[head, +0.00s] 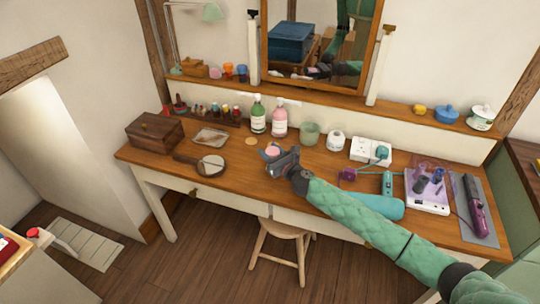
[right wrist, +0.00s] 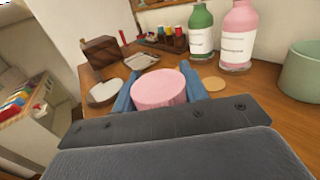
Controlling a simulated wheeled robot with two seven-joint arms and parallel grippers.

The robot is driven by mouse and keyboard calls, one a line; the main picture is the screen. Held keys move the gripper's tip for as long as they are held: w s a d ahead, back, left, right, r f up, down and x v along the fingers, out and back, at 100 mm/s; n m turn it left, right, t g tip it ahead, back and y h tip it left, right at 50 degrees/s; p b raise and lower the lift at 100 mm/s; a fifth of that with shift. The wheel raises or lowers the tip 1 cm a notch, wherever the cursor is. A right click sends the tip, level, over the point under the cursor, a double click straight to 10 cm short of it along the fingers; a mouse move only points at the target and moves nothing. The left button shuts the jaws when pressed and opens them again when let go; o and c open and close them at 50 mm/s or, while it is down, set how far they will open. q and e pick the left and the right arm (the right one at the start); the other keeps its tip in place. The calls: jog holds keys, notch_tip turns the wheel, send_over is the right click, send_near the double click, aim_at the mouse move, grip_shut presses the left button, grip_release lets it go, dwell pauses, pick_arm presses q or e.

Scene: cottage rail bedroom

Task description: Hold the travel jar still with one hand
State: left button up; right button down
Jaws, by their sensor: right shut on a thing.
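The travel jar appears as a small pink round jar (right wrist: 160,90) in the right wrist view, its flat pink top facing up. In the head view it shows only as a bit of pink (head: 272,150) at my right gripper (head: 270,154). The gripper's blue fingers stand on either side of the jar and are shut on it. The jar is over the front middle of the wooden desk (head: 235,165); I cannot tell whether its base touches the desk. The gripper hides its lower part. My left gripper is not in view.
A flat tan disc (head: 251,140) lies just behind the jar. Green (head: 258,114) and pink (head: 279,122) bottles and a green cup (head: 309,133) stand farther back. A hand mirror (head: 210,165) lies left; a stool (head: 283,235) stands below.

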notch_tip(320, 180, down, 2)
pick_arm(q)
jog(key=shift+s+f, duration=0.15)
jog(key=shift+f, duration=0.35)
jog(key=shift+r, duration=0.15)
pick_arm(e)
jog(key=shift+f, duration=0.1)
jog(key=c, duration=0.9)
grip_release()
jog(key=shift+c, duration=0.2)
jog(key=shift+o, duration=1)
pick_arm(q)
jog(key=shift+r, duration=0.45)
